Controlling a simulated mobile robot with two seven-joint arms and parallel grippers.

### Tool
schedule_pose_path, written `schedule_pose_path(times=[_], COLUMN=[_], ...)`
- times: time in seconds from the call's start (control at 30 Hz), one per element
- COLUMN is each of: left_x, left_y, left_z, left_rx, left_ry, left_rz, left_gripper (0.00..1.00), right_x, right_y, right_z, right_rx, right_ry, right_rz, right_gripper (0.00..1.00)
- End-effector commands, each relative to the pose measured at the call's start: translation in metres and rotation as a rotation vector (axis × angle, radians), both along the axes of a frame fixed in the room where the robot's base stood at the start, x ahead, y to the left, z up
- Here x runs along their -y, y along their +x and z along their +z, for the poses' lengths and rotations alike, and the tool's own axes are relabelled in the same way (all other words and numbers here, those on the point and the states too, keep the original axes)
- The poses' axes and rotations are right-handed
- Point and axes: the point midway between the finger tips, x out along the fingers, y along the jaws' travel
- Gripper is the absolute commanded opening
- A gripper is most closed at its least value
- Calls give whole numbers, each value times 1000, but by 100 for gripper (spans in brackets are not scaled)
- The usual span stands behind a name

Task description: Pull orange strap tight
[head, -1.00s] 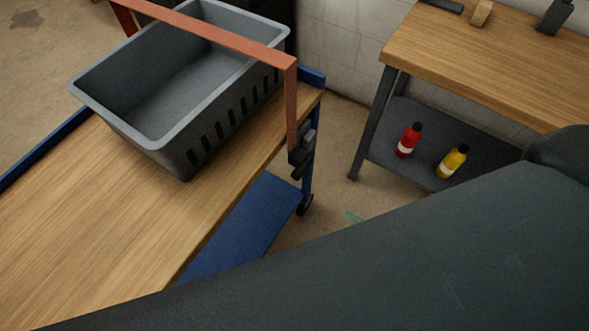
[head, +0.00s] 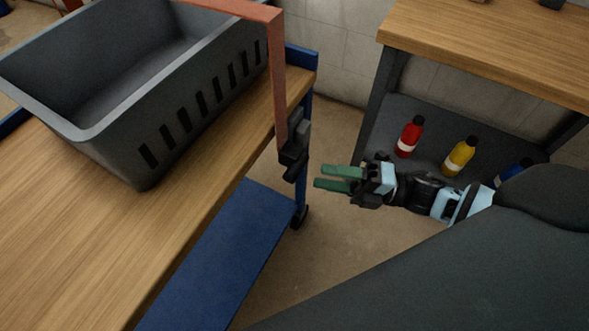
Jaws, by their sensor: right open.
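The orange strap (head: 279,80) runs over the top of the grey crate (head: 195,105) and hangs down at the cart's right edge. Its lower end goes into a black buckle or ratchet (head: 294,146) beside the cart's blue leg. My right gripper (head: 326,177), with green fingers, is open and empty. In the picture it is just right of and slightly below the buckle, apart from it, with its fingers pointing left. My left gripper is not in view.
The crate stands on a wooden-topped cart (head: 60,230) with a blue lower shelf (head: 225,250). At right is a workbench (head: 490,50) whose lower shelf holds a red bottle (head: 410,137), a yellow bottle (head: 460,156) and a blue bottle (head: 514,172). Floor shows between them.

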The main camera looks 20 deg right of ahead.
Motion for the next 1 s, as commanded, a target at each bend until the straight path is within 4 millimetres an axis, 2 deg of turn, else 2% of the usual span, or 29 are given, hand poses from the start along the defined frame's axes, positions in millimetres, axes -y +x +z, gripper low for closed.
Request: schedule_pose_path(times=[0.3,0.5,0.87,1.0], left_x=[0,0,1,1], left_y=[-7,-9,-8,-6], left_z=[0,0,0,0], left_rx=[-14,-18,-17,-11], left_ry=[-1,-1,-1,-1], left_rz=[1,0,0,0], left_gripper=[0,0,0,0], right_x=[-40,-57,-62,-62], right_y=[22,32,35,34], right_z=[10,12,13,13], right_rx=[2,-1,-3,-3], right_ry=[3,2,1,2], right_rz=[0,-1,-1,-1], right_gripper=[45,45,45,29])
